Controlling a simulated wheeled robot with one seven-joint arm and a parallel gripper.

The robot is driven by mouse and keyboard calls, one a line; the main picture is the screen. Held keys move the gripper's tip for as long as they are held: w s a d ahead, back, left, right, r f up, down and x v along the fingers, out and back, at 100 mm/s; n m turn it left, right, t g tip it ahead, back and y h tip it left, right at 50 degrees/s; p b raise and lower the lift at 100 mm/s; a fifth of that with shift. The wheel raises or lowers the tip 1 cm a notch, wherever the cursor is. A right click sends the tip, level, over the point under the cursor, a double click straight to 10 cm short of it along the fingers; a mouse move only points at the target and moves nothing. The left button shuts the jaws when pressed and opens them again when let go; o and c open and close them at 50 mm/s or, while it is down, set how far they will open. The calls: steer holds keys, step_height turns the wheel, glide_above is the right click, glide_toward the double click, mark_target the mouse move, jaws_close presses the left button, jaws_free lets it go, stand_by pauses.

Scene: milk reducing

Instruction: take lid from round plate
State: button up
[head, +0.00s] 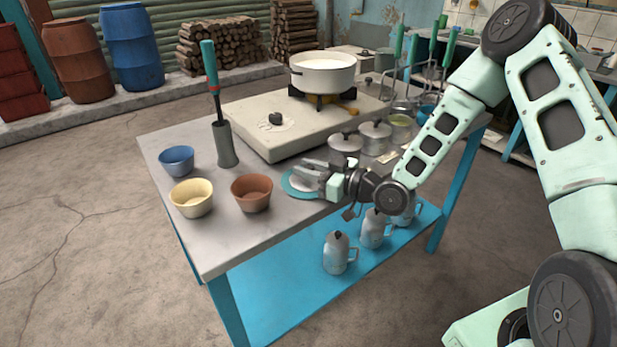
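A round plate (289,191) with a teal rim lies on the table near its front edge. A pale grey disc, which looks like the lid (294,182), shows inside the rim, partly hidden by my gripper. My gripper (304,168) reaches in from the right, low over the plate, fingers pointing left. The two fingers look apart, with a gap between them. Any lid knob is hidden or too small to make out, and I cannot tell whether the fingers touch the lid.
Brown (252,193), cream (191,198) and blue (177,160) bowls stand left of the plate. Lidded pots (374,137) stand behind my gripper. A stove (262,140) bears a white pot (322,75). A holder (224,144) with a tool is at left. Jugs (336,254) stand on the lower shelf.

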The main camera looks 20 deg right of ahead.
jaws_close()
steer(key=shift+r, duration=0.15)
